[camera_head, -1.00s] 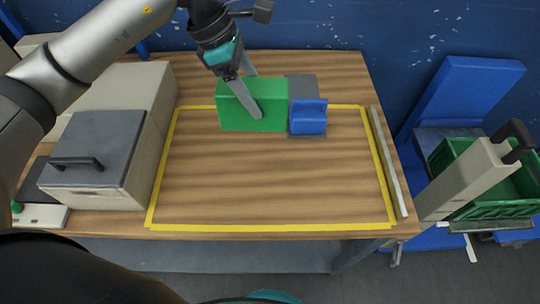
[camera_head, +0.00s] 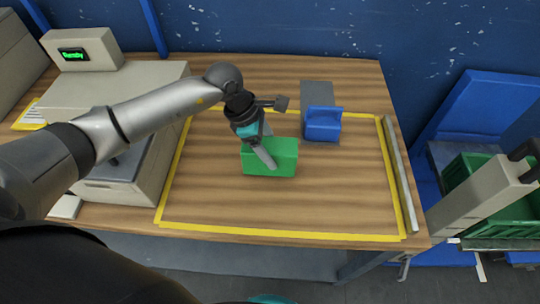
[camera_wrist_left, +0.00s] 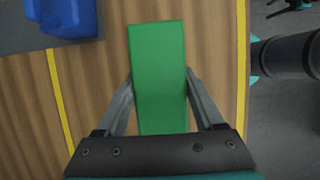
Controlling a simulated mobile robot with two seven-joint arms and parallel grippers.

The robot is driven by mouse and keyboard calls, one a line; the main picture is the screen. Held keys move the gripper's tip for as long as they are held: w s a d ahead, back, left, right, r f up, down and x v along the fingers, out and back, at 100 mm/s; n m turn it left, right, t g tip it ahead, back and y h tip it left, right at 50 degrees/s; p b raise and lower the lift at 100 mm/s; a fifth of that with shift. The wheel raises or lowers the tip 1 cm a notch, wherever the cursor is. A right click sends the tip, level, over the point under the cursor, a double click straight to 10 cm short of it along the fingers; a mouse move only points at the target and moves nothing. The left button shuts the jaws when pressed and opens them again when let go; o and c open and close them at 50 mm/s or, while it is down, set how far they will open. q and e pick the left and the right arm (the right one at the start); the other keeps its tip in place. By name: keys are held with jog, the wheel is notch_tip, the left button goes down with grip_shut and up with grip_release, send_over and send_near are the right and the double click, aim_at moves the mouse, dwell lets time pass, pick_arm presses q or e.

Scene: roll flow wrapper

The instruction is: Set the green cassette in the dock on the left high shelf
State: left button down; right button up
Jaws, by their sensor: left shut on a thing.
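The green cassette (camera_head: 282,160) is a plain green block over the wooden table, inside the yellow outline. My left gripper (camera_head: 268,158) is shut on it from above. In the left wrist view the cassette (camera_wrist_left: 158,75) sits between the two grey fingers (camera_wrist_left: 160,88), which press its long sides. I cannot tell for sure whether it is lifted clear of the table. A blue block-like piece (camera_head: 323,124) on a dark grey plate (camera_head: 316,93) stands behind and to the right, apart from the cassette. The dock and left high shelf are not clearly identifiable. My right gripper is not in view.
A beige machine (camera_head: 165,82) with a small green-lit display (camera_head: 75,54) stands at the left, partly behind my arm. A metal bar (camera_head: 402,183) lines the table's right edge. A green crate (camera_head: 490,215) stands right of the table. The table's front middle is clear.

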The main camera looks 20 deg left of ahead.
pick_arm(q)
jog(key=shift+f, duration=1.65)
jog(key=shift+f, duration=0.15)
grip_release()
